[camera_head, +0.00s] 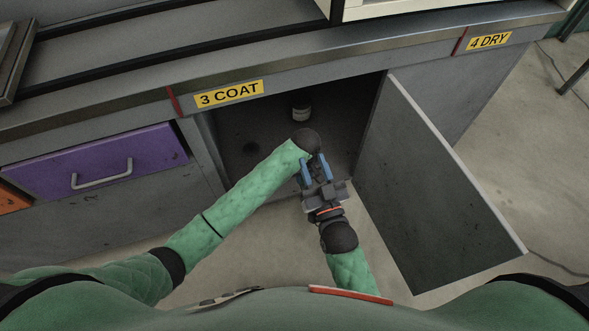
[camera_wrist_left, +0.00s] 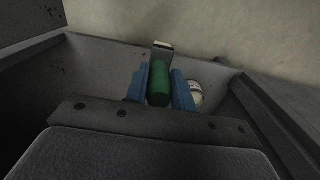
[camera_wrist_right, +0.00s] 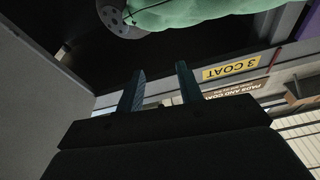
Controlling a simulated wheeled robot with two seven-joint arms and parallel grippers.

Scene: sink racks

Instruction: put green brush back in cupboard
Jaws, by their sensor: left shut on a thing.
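The green brush (camera_wrist_left: 159,88) shows in the left wrist view as a green cylinder with a pale, dark-edged end beyond it. My left gripper (camera_wrist_left: 158,78) is shut on it, with a blue finger on each side. In the head view my left arm reaches into the open cupboard (camera_head: 240,155) under the "3 COAT" label; its gripper and the brush are hidden there. My right gripper (camera_head: 315,170) is open and empty at the cupboard opening, just in front of my left wrist. Its two fingers stand apart in the right wrist view (camera_wrist_right: 160,90).
A white-and-dark jar (camera_head: 301,108) stands inside the cupboard; it also shows beside the brush in the left wrist view (camera_wrist_left: 196,93). The cupboard door (camera_head: 440,195) stands open at the right. A closed purple drawer (camera_head: 100,165) is at the left.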

